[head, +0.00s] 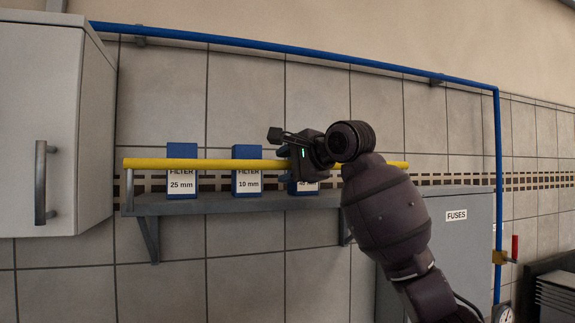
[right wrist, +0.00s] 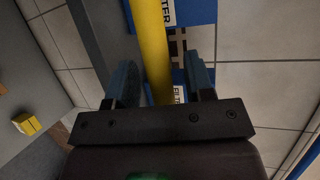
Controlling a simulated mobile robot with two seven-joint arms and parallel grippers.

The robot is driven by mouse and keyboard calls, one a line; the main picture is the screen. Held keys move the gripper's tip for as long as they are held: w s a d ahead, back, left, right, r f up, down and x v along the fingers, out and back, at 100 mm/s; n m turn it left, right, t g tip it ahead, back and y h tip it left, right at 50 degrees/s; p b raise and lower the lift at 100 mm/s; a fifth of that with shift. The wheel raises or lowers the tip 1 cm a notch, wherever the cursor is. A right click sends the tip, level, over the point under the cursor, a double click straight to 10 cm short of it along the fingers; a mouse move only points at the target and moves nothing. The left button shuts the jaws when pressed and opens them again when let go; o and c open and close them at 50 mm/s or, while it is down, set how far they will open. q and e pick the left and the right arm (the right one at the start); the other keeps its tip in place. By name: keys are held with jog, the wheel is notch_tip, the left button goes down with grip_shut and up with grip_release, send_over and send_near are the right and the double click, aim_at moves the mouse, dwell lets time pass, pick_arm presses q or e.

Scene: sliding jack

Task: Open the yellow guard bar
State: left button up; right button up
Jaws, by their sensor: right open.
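The yellow guard bar (head: 222,163) runs level across the front of a grey shelf (head: 222,205), in front of several blue filter boxes. My right gripper (head: 297,162) is at the bar, right of its middle, and hides a short part of it. In the right wrist view the bar (right wrist: 153,40) passes between the two fingers of my open right gripper (right wrist: 162,80). A gap shows beside the bar on the right finger's side. Whether either finger touches it I cannot tell. My left gripper is not in view.
Filter boxes marked 25 mm (head: 182,171) and 10 mm (head: 246,170) stand on the shelf; a third (head: 303,188) is partly hidden. A white cabinet (head: 50,120) is at left, a grey fuse box (head: 460,240) at right. A blue pipe (head: 300,53) runs above.

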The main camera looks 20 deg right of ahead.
grip_shut()
jog(key=shift+s, duration=0.15)
